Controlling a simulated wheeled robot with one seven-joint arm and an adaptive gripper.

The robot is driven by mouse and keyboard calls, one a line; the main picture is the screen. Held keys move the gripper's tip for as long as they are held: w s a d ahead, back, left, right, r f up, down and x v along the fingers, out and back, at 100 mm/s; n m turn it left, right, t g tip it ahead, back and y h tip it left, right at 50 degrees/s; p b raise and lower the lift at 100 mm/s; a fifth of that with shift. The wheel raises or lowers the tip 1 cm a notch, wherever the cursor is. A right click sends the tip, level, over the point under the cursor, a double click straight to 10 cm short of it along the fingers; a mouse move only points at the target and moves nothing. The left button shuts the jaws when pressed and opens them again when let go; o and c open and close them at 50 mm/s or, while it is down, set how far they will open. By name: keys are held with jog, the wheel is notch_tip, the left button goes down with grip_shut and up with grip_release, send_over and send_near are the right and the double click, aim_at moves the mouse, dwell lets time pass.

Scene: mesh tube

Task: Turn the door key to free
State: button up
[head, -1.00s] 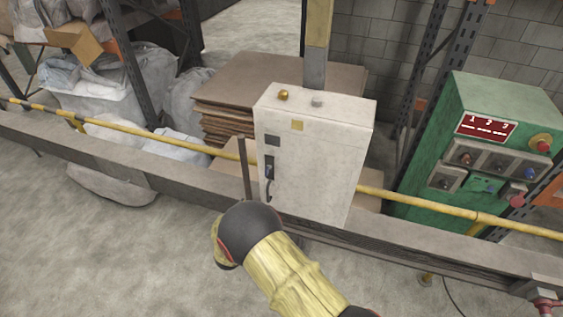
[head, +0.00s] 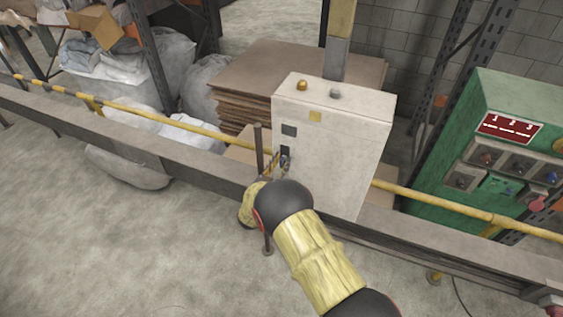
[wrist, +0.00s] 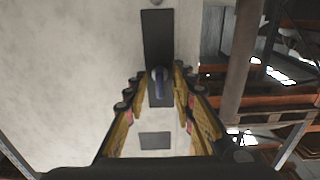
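A white metal cabinet (head: 340,150) stands behind the grey beam, its narrow left side carrying a dark lock plate. A blue key (wrist: 159,84) sits upright on this plate (wrist: 157,35) in the wrist view. The key's blue also shows small in the head view (head: 285,163). My gripper (wrist: 161,72) is open, with one yellow-and-black finger on each side of the key. I cannot tell whether either finger touches it. In the head view my gripper (head: 274,164) is at the cabinet's left side, partly hidden by my wrist.
A thin dark post (head: 259,150) stands just left of the cabinet, close to my gripper. A yellow rail (head: 420,200) and the grey beam (head: 130,144) run across the front. A green control box (head: 500,160) stands at the right. Floor in front is clear.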

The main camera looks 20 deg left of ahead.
jog(key=shift+w, duration=0.2)
jog(key=shift+c, duration=0.8)
grip_shut()
